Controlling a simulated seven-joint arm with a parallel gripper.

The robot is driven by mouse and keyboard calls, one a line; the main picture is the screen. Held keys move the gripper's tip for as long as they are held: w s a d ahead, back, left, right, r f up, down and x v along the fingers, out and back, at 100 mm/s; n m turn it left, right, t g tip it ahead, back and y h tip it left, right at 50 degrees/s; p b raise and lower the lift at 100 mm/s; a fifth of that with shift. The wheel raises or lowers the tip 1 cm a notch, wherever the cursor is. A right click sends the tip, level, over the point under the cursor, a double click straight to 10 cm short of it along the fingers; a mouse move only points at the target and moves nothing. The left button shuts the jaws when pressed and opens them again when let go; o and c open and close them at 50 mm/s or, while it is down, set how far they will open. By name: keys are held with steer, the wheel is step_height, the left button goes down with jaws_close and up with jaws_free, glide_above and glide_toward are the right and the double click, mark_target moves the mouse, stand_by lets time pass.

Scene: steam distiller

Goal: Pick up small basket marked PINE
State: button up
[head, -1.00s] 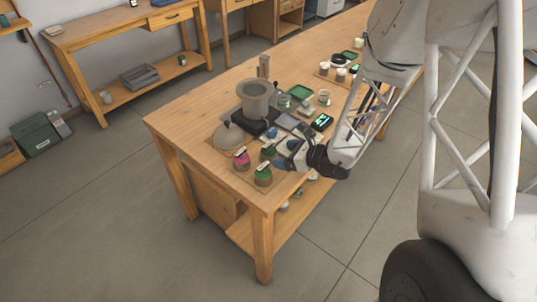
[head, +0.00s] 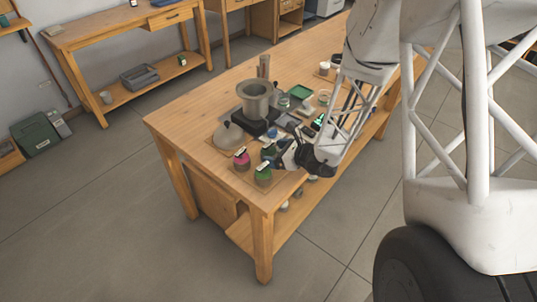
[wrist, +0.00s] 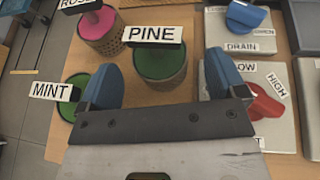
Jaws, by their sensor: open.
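The PINE basket (wrist: 162,72) is a small round woven basket with green contents and a white PINE label (wrist: 153,35), upright on the table in the wrist view. My gripper (wrist: 160,78) is open, its two blue fingers apart on the left and right of this basket. Nothing is held; whether a finger touches the basket I cannot tell. In the head view my gripper (head: 284,156) is at the bench's near end, beside the small baskets, and partly hides that area.
The MINT basket (wrist: 78,98) stands close to the left finger. The ROSE basket (wrist: 97,24) is farther back, upper left. On the right are the blue DRAIN knob (wrist: 245,15) and a red LOW/HIGH knob (wrist: 265,103). In the head view, a grey pot (head: 257,100) stands behind the baskets.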

mark_target(270, 152)
steer(key=shift+x, duration=1.55)
steer(key=c, duration=1.1)
steer(key=shift+o, duration=0.2)
steer(key=shift+r, duration=0.15)
steer(key=shift+r, duration=4.9)
